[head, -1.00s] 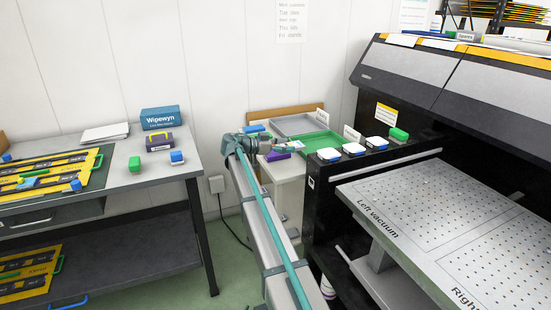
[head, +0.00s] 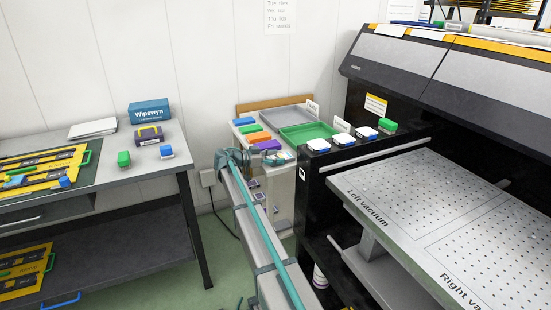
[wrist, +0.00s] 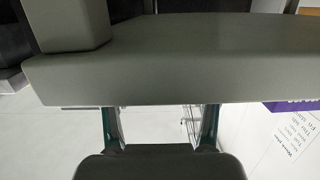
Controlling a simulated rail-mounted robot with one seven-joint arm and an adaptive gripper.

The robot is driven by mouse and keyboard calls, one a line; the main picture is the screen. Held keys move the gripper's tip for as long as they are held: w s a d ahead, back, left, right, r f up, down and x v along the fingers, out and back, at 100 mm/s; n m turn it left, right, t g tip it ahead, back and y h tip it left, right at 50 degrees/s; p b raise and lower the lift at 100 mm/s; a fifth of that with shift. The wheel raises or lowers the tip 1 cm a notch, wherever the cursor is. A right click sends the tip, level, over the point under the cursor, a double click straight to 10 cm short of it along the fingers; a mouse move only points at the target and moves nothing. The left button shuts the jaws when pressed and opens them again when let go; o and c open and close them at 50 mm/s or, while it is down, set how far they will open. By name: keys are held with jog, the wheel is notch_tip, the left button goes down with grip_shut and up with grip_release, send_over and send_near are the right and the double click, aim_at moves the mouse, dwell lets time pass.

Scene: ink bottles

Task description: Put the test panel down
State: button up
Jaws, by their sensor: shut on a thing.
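The green tray looks empty.
A grey tray (head: 287,120) and several coloured blocks, including an orange one (head: 258,138), share the cart. White-and-blue blocks (head: 318,145) and a green block (head: 387,125) line the black printer's edge. The perforated vacuum bed (head: 410,195) is bare. The left bench (head: 165,180) carries panels and a blue box (head: 150,111).

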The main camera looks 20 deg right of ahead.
jog(key=shift+f, duration=0.15)
jog(key=o, duration=1.2)
jog(key=shift+o, duration=0.2)
